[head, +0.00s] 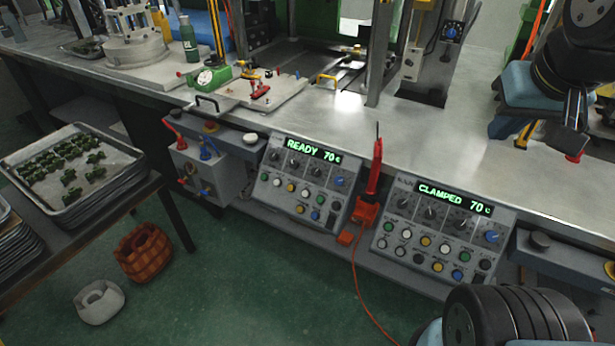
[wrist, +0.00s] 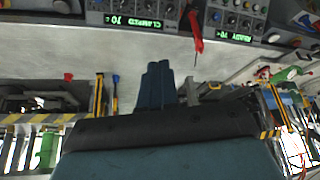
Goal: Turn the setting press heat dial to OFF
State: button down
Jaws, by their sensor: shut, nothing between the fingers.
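Two grey control panels sit on the front of the bench in the head view. The left panel (head: 262,190) has a green display reading READY 70 C; the right panel (head: 380,240) reads CLAMPED 70 C. Each has a row of dark dials (head: 460,224) above several coloured buttons. I cannot tell which panel is the setting press's or read the dial labels. My gripper (head: 500,128) is over the bench top at the right, above and behind the right panel, touching no dial. Its blue fingers (wrist: 157,78) are shut and empty in the wrist view, where both panels appear upside down.
A red tool (head: 375,170) stands upright between the panels, its cable hanging to the floor. A grey box (head: 195,170) with red and blue levers is left of them. A tray of green pieces (head: 120,150) stands at left. The bench top (head: 330,115) behind the panels is largely clear.

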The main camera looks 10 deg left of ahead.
aim_at(315, 172)
jog(key=z, duration=0.9)
jog(key=i, duration=0.4)
jog(key=u, duration=0.9)
